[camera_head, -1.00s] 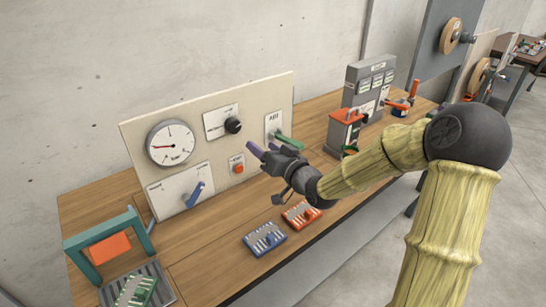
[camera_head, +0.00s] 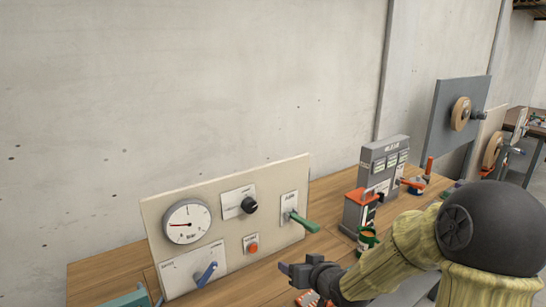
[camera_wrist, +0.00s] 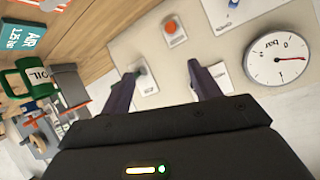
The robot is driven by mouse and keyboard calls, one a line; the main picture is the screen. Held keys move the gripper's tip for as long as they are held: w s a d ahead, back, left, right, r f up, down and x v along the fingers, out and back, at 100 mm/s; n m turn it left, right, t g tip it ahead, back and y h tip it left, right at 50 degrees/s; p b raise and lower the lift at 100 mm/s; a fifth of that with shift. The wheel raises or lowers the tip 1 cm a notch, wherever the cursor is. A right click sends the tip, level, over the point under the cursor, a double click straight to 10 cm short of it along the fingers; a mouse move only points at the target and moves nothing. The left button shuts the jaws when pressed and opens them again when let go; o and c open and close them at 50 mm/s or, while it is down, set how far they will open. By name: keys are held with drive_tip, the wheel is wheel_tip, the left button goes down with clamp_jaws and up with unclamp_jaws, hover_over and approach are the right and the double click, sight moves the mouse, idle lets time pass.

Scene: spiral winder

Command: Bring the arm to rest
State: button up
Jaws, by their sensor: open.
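My gripper (camera_head: 298,268) is at the bottom centre of the head view, in front of the beige control panel (camera_head: 292,175). It holds nothing. In the wrist view its two dark fingers (camera_wrist: 165,85) stand apart, with the panel beyond them. The panel carries a round gauge (camera_head: 187,222), a black knob (camera_head: 249,205), an orange button (camera_head: 253,247), a blue lever (camera_head: 206,274) and a green lever (camera_head: 304,222). The gripper looks apart from all of these. My arm reaches in from the lower right.
The wooden bench (camera_head: 100,272) runs along the concrete wall. A grey machine with red parts (camera_head: 384,160) stands right of the panel, with a green can (camera_head: 367,240) near it. A grey board with a wooden wheel (camera_head: 461,113) is farther right.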

drive_tip(key=s+d+m+g+h+p, duration=0.1)
drive_tip(key=s+d+g, duration=0.3)
drive_tip(key=s, duration=0.6)
drive_tip(key=s+d+m+g+h+p, duration=0.1)
drive_tip(key=s+d+g+h+p, duration=0.2)
drive_tip(key=s, duration=0.6)
drive_tip(key=shift+s+d+r+g+h, duration=0.25)
drive_tip(key=shift+s+d+g+h, duration=0.15)
drive_tip(key=shift+d+g+h, duration=0.3)
drive_tip(key=shift+a, duration=0.1)
